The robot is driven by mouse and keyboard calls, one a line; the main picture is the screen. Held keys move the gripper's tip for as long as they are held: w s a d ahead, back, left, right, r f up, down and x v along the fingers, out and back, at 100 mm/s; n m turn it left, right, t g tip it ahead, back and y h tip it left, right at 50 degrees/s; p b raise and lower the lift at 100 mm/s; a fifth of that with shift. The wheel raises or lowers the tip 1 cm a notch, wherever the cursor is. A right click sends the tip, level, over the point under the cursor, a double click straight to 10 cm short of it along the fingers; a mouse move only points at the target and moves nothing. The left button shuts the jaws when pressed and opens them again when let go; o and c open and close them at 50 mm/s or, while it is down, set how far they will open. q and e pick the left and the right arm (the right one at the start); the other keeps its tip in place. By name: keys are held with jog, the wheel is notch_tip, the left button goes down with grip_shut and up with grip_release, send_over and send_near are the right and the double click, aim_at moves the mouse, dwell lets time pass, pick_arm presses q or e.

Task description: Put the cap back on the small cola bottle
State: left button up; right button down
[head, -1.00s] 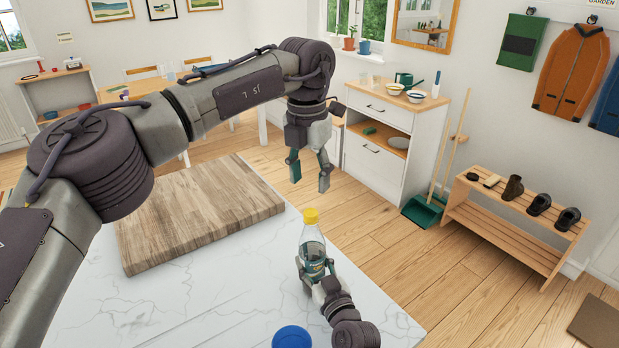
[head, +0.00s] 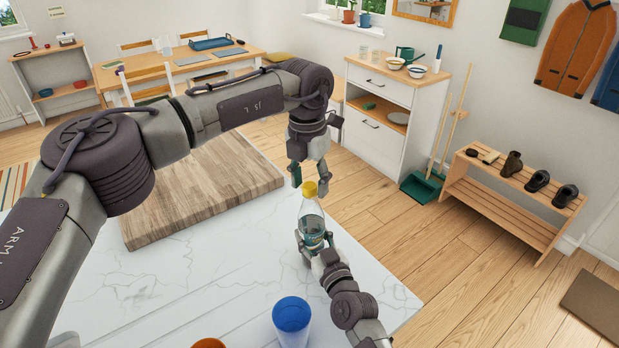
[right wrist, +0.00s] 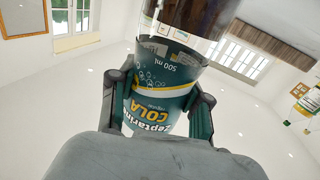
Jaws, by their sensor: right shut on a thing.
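The small cola bottle (head: 311,227) stands upright near the right edge of the white marble top. A yellow cap (head: 310,189) sits at the top of its neck; I cannot tell whether it is screwed down. My right gripper (head: 314,248) is shut around the bottle's lower body. In the right wrist view the bottle's green COLA label (right wrist: 160,105) shows upside down between the fingers of my right gripper (right wrist: 158,105). My left gripper (head: 310,181) points down right over the bottle. Its fingers are apart, with the yellow cap at fingertip height between or just below them.
The edge of an orange thing (head: 208,343) shows at the bottom. A thick wooden board (head: 210,200) lies at the back left, under my left arm.

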pick_arm(q)
grip_shut()
jog(key=shift+o, duration=0.9)
grip_release()
jog(key=shift+r, duration=0.1)
notch_tip(320, 180, up, 12)
jog(key=shift+s+a, duration=0.15)
pick_arm(e)
jog(key=shift+c, duration=2.2)
grip_release()
jog(key=v, duration=1.2)
jog(key=shift+w, duration=0.1)
